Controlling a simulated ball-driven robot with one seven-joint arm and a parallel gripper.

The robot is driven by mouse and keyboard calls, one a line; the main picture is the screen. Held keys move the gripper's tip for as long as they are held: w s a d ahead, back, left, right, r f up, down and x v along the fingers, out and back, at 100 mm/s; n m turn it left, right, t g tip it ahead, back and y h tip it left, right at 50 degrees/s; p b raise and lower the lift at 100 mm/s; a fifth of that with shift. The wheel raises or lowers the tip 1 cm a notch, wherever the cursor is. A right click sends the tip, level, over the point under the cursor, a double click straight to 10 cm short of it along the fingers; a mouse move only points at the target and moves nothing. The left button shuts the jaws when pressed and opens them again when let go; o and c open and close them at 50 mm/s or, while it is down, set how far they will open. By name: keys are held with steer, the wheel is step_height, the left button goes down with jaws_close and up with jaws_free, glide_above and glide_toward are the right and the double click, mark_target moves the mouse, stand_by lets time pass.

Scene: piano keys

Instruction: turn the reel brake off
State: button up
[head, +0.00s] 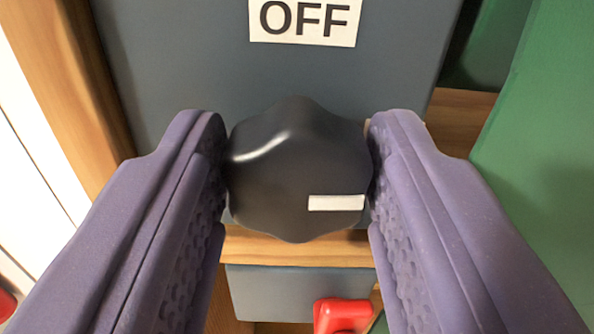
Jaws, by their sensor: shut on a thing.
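The reel brake knob (295,165) is black with a lobed rim, in the middle of the head view. A white pointer mark (337,202) on its face runs from near the centre toward the right edge. The knob sits on a dark grey panel (180,60), below a white label reading OFF (305,20). My gripper (298,168) has purple padded fingers, one on each side of the knob, shut on it. The finger pads hide the knob's left and right edges.
A wooden frame (70,90) borders the panel on the left, and a wooden rail (300,250) runs below it. A green surface (545,160) stands close on the right. A red part (342,314) sits on a lower grey box (270,290).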

steer(key=n+b, duration=0.1)
steer(key=n, duration=0.2)
steer(key=shift+f+n, duration=0.1)
steer(key=shift+n, duration=0.3)
steer(key=n, duration=0.4)
steer(key=shift+a+n, duration=0.15)
steer(key=shift+n, duration=0.15)
steer(key=n, duration=0.4)
steer(key=shift+f+n+p, duration=0.15)
steer(key=shift+n+p, duration=0.45)
steer(key=shift+n, duration=1.9)
steer(key=o, duration=1)
steer(key=shift+a, duration=0.1)
